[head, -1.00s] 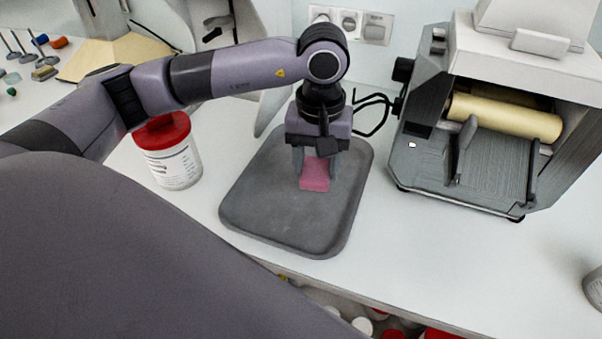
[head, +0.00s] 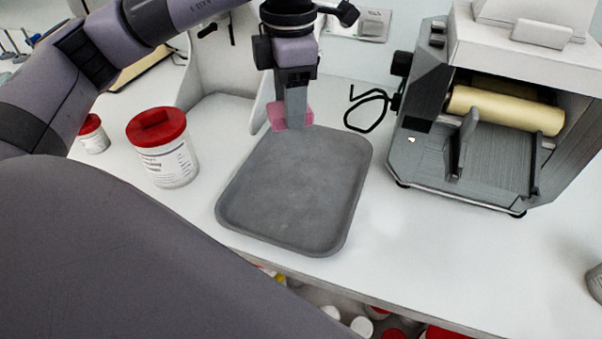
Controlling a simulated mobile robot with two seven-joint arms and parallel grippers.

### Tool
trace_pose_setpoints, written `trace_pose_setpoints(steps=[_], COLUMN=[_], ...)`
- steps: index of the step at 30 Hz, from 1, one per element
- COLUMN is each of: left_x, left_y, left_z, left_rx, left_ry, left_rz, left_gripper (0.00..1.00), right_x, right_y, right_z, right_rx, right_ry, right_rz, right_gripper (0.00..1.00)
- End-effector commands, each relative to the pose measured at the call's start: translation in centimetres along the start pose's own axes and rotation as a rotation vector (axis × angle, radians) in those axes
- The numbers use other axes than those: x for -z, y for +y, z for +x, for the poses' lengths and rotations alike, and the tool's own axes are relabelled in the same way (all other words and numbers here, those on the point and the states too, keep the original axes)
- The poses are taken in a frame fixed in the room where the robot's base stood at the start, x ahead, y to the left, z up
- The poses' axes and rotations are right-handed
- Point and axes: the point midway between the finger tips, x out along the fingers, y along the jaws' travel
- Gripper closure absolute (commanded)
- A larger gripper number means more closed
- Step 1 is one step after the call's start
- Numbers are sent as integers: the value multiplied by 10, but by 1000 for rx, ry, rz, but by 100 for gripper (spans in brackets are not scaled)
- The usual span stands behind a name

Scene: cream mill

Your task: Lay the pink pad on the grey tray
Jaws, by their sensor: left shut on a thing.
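The pink pad (head: 276,117) is held in my left gripper (head: 294,118), whose fingers are shut on it and cover its middle. Pink shows on both sides of the fingers. The pad is at the far edge of the grey tray (head: 290,195) in the picture, and it seems held up rather than resting; its exact height I cannot tell. The tray lies flat on the white counter, and its visible surface is empty. My right gripper is not in view.
A red-lidded white tub (head: 165,160) stands left of the tray, with a smaller one (head: 93,138) farther left. A grey roller machine (head: 480,150) stands to the right. A black cable (head: 368,112) lies behind the tray. Counter between tray and machine is clear.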

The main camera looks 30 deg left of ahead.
Motion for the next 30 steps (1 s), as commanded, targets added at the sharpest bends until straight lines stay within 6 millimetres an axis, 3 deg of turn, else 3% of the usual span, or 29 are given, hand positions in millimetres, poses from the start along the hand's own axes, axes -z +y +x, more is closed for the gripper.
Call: trace_pose_setpoints(steps=[9,18,23,30], left_x=[14,21,22,21], left_y=[6,7,7,6], left_z=[-29,-42,-26,20], left_rx=[7,15,15,17], left_ry=[-8,-8,-4,-2], left_rz=[-600,-902,-928,-926], left_gripper=[77,77,77,77], right_x=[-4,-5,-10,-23], right_y=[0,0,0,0], right_z=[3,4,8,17], right_rx=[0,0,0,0], right_ry=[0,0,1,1], right_rz=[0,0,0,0], right_gripper=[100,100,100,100])
